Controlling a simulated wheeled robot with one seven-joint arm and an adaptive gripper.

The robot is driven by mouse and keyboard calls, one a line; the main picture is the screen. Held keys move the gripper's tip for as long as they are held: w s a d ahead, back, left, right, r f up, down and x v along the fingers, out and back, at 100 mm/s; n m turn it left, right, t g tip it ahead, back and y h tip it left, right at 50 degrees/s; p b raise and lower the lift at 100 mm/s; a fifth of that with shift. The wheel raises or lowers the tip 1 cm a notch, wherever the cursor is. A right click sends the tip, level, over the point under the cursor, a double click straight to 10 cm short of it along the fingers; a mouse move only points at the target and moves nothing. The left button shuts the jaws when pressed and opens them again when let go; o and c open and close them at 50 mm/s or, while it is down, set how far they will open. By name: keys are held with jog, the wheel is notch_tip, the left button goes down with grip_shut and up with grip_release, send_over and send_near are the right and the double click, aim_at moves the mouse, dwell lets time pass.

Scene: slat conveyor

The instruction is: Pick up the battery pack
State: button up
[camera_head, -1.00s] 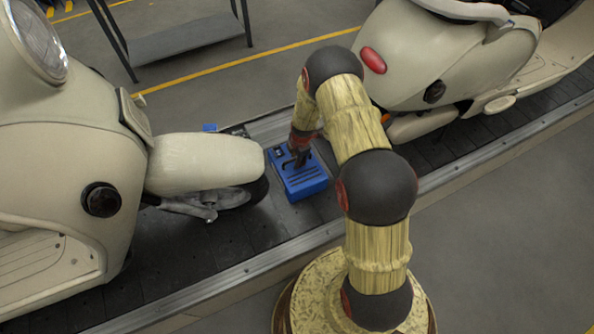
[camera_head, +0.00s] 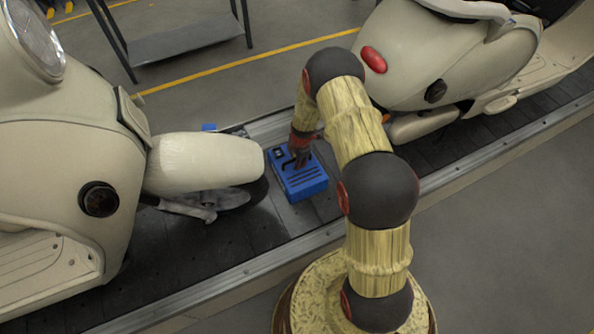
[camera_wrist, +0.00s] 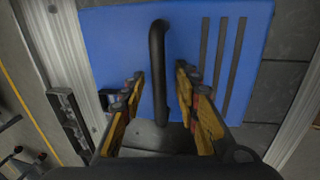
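The battery pack (camera_head: 303,182) is a blue box with dark slots and a black handle on top. It sits on the conveyor between two cream scooters. In the wrist view the blue pack (camera_wrist: 110,40) fills the upper middle, with its black bar handle (camera_wrist: 158,70) running between my fingers. In the wrist view my gripper (camera_wrist: 160,85) is open, with a finger on each side of the handle and a visible gap to each. The fingertips' height above the pack is hard to tell.
A cream scooter (camera_head: 70,150) stands left, its front wheel and fender (camera_head: 205,163) close to the pack. Another scooter (camera_head: 440,65) stands right, behind my arm. The slat conveyor (camera_head: 250,240) has metal side rails. A grey shelf (camera_head: 190,40) stands at the back.

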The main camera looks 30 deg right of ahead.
jog(key=shift+c, duration=0.8)
grip_shut()
jog(key=shift+w+r, duration=0.1)
jog(key=shift+w, duration=0.05)
